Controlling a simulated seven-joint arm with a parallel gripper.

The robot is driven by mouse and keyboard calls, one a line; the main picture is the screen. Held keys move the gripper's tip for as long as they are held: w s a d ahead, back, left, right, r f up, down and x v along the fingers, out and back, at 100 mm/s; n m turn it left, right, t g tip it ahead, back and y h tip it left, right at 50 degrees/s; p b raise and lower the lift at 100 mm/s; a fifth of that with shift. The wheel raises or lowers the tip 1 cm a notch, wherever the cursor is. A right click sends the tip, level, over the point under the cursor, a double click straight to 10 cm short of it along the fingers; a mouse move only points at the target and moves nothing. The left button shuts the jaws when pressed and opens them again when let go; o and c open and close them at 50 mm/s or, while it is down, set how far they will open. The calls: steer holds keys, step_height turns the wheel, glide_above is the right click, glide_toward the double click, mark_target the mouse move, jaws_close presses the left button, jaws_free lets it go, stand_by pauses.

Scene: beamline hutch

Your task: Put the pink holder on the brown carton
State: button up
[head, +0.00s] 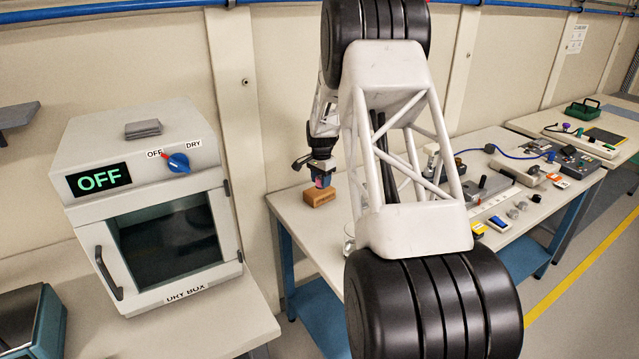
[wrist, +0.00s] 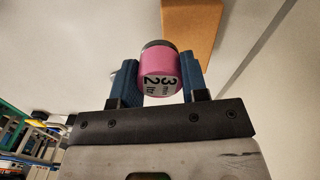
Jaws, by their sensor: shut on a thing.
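The pink holder (wrist: 159,76) has a dark rim and a printed label with a 3 and a 2. My gripper (wrist: 160,82) is shut on it, with a blue finger on each side. In the head view my gripper (head: 321,174) points down just above the brown carton (head: 320,195), and only a little of the holder shows between the fingers. In the wrist view the carton (wrist: 192,25) lies behind and partly hidden by the holder. I cannot tell whether holder and carton touch.
The carton stands on a light bench (head: 295,225) near its left end. A glass vessel (head: 349,245) is partly behind my arm. A dry box (head: 150,205) reading OFF stands on the left bench. Devices and small parts crowd the bench's right side.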

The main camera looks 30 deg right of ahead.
mark_target(320, 182)
steer(key=shift+w+d+f, duration=0.1)
steer(key=shift+w+d, duration=0.2)
steer(key=shift+w, duration=0.4)
steer(key=shift+w+d+f, duration=0.1)
steer(key=shift+w+d, duration=0.2)
steer(key=shift+w, duration=0.35)
steer(key=shift+w+d, duration=0.3)
steer(key=shift+w, duration=0.4)
steer(key=shift+f, duration=1.75)
steer(key=shift+f, duration=0.1)
steer(key=o, duration=0.9)
steer(key=shift+o, duration=0.2)
step_height(320, 182, up, 12)
